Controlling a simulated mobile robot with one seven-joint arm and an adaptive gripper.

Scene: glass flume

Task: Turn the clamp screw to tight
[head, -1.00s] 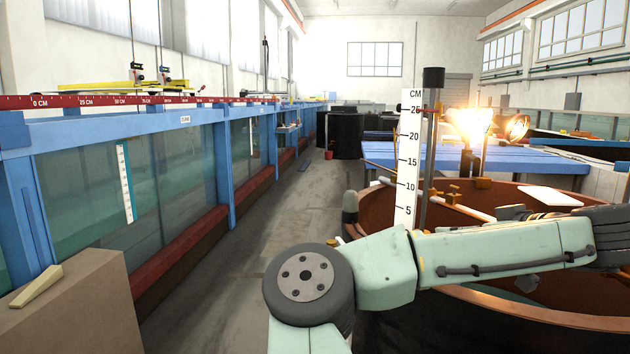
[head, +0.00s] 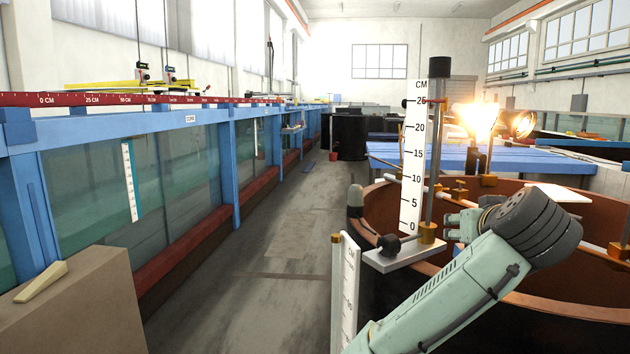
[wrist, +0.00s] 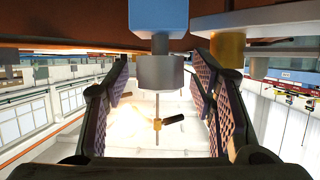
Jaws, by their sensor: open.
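My gripper (wrist: 165,72) is open in the wrist view, with a dark ridged finger on each side. Between the fingers hang, in this upside-down view, a blue block, a grey cylinder (wrist: 158,73) and a thin rod. On the rod is a brass piece with a black handle (wrist: 173,119), which looks like the clamp screw. I cannot tell how tight it is. No finger visibly touches it. In the head view my wrist (head: 455,225) is just right of the scale's post (head: 436,150); the fingers are not clear there, and the screw cannot be picked out.
A white centimetre scale (head: 413,160) stands on a pale base plate (head: 403,258). A round brown tank (head: 590,255) lies at right, with a lit lamp (head: 478,118) behind it. The blue-framed flume (head: 228,175) runs along the left.

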